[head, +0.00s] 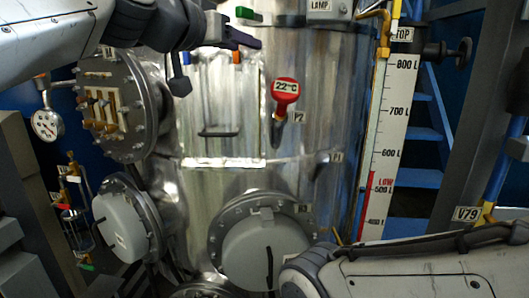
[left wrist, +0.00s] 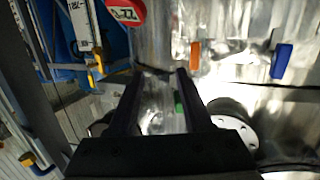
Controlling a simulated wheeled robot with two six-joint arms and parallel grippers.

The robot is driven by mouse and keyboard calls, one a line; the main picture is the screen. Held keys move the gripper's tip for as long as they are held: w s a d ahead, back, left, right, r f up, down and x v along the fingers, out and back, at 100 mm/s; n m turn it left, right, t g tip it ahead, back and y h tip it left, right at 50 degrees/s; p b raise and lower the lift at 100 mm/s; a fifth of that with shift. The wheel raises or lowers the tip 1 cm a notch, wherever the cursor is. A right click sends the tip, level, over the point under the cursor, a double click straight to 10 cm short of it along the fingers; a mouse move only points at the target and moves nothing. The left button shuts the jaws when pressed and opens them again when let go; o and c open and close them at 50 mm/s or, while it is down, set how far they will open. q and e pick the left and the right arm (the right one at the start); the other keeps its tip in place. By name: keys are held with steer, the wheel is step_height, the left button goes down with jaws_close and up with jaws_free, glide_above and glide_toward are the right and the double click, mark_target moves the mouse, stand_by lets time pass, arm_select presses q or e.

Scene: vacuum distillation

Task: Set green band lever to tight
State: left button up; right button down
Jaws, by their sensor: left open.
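A green-marked lever (head: 249,13) sits high on the shiny metal vessel in the head view. A small green piece (left wrist: 180,107) shows between my left fingers in the left wrist view; it looks like the same one. My left gripper (head: 219,65) is open in front of the vessel, just below and left of the green lever in the picture. It also shows open in the left wrist view (left wrist: 160,75), with nothing gripped. I cannot tell how close the fingers are to the lever. My right gripper is out of view.
Orange (left wrist: 195,53) and blue (left wrist: 281,62) tabs sit on the vessel near the gripper. Round flanged ports (head: 262,250) project below. A level scale (head: 390,140) stands at right.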

arm_select(q)
steer(key=s+d+f+g, duration=0.2)
steer(key=s+f, duration=0.1)
steer(key=f, duration=0.6)
steer(key=s+d+f+g+b, duration=0.1)
steer(key=s+d+f+g, duration=0.1)
steer(key=f, duration=0.8)
steer(key=shift+s+d+f+g+y, duration=0.35)
steer(key=shift+d+g, duration=0.2)
steer(key=shift+g, duration=0.25)
